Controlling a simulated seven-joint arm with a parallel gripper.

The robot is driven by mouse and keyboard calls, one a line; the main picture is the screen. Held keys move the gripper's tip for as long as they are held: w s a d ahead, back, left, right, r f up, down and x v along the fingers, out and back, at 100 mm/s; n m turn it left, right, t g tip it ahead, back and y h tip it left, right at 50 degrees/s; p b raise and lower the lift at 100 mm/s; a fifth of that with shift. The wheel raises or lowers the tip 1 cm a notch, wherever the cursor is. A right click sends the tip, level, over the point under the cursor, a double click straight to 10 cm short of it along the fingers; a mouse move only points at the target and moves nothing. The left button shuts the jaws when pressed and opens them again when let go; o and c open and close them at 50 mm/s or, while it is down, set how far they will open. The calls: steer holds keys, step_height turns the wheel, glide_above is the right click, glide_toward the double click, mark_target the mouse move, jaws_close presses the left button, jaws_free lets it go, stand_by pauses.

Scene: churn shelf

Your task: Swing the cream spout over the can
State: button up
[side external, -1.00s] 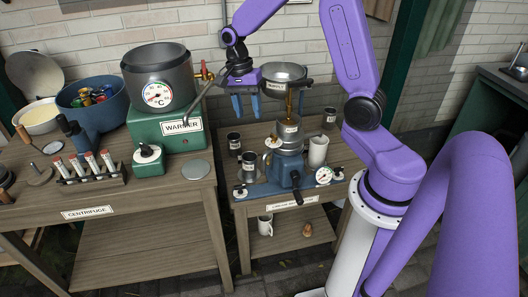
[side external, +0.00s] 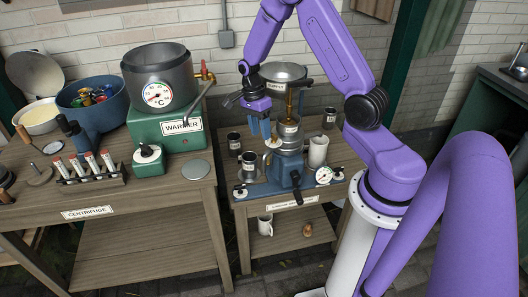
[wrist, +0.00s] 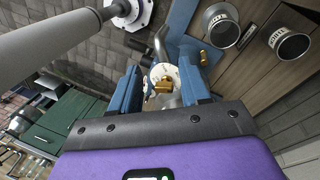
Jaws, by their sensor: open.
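The separator (side external: 290,165) stands on the right-hand bench, with a steel bowl (side external: 284,73) on top. A white disc with a brass knob (side external: 272,142) sits at its left side. My gripper (side external: 260,134) is open and empty, fingers down, just above and left of that knob. In the wrist view, the white disc and brass knob (wrist: 163,82) show between the fingers, with a curved steel spout (wrist: 160,42) beyond. I cannot tell whether this is the cream spout. Two dark labelled cans, one (side external: 234,142) behind the other (side external: 249,165), stand left of the separator.
A pale cylinder (side external: 318,150) and another dark can (side external: 329,118) stand to the right of the separator. A gauge (side external: 324,175) is at the front right. The green warmer (side external: 170,130) with its pot is on the left bench, across a gap.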

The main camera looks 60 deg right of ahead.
mark_target(264, 153)
steer(key=x, duration=0.8)
steer(key=shift+f, duration=0.3)
jaws_close()
